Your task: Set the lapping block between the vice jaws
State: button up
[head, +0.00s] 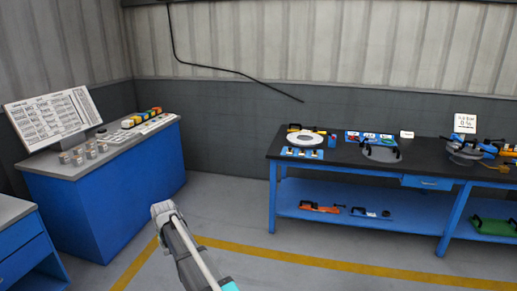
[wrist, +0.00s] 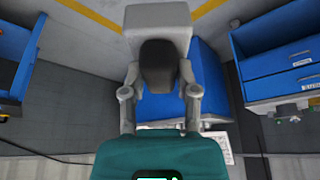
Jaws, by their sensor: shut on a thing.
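In the wrist view a light grey block (wrist: 158,22), which I take to be the lapping block, sits beyond my gripper (wrist: 160,88). A dark rounded part (wrist: 158,66) shows between the fingers, in front of the block. My gripper is shut on the block, though the contact is partly hidden. In the head view the pale block (head: 163,210) shows small at the end of my arm, over the floor and away from the benches. I cannot clearly make out vice jaws; blue tools on a round base (head: 470,148) stand at the far right of the bench.
A black-topped blue workbench (head: 345,163) stands along the back wall, with discs and small items on top and tools on its shelf. A blue console (head: 110,195) is at left, a grey-topped cabinet (head: 22,245) at lower left. Floor (head: 330,270) before the bench is clear.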

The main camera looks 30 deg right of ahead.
jog(key=shift+w+a, duration=0.1)
jog(key=shift+d, duration=0.4)
